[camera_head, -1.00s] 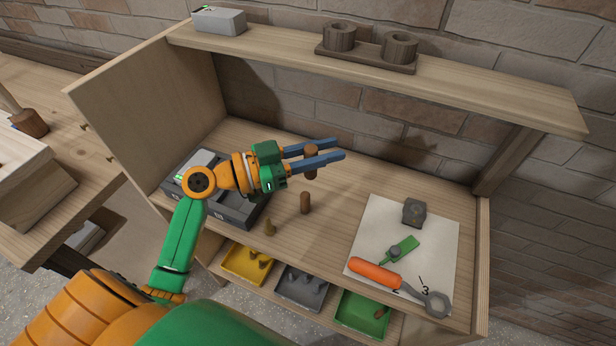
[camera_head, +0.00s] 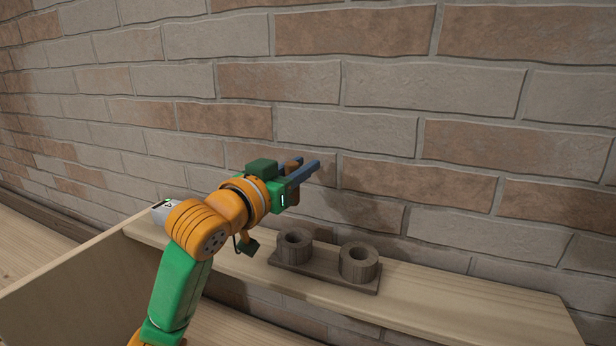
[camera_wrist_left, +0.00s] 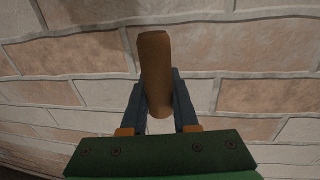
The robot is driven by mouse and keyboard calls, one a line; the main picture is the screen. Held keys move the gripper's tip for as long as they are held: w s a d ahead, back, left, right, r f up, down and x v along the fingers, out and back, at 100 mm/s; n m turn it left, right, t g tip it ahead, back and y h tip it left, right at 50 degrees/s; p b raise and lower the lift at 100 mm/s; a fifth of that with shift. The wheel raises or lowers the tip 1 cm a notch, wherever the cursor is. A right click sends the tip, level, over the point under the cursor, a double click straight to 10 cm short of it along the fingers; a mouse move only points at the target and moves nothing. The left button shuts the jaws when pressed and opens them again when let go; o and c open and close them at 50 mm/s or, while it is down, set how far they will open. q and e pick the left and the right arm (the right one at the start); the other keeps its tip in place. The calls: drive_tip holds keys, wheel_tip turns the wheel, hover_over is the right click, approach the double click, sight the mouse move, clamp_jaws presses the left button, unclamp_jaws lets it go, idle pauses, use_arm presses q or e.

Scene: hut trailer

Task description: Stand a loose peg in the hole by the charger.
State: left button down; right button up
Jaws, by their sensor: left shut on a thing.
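My left gripper (camera_head: 305,164) is raised above the upper shelf, in front of the brick wall. It is shut on a brown wooden peg (camera_wrist_left: 155,72), which stands out between the blue fingers in the left wrist view. In the head view, the peg (camera_head: 293,170) is mostly covered by the fingers. On the shelf below, a dark wooden block carries a left round socket (camera_head: 294,246) and a right round socket (camera_head: 358,262), each with an open hole. The charger (camera_head: 166,206), a pale box at the shelf's left end, is partly hidden by my arm. My right gripper is out of view.
The light wood shelf (camera_head: 470,298) is bare right of the sockets. The brick wall (camera_head: 400,90) rises close behind it. A wooden side panel (camera_head: 70,275) stands at the left.

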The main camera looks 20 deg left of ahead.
use_arm(q)
drive_tip(key=f+b, duration=0.4)
drive_tip(key=f, duration=0.1)
drive_tip(key=shift+w+f, duration=0.2)
drive_tip(key=shift+s+f, duration=0.1)
drive_tip(key=shift+f, duration=0.25)
drive_tip(key=shift+s+r, duration=0.1)
drive_tip(key=shift+s, duration=0.05)
drive_tip(key=shift+b, duration=0.3)
drive_tip(key=shift+f+b, duration=1.75)
drive_tip(key=shift+f, duration=0.65)
drive_tip(key=shift+f, duration=0.1)
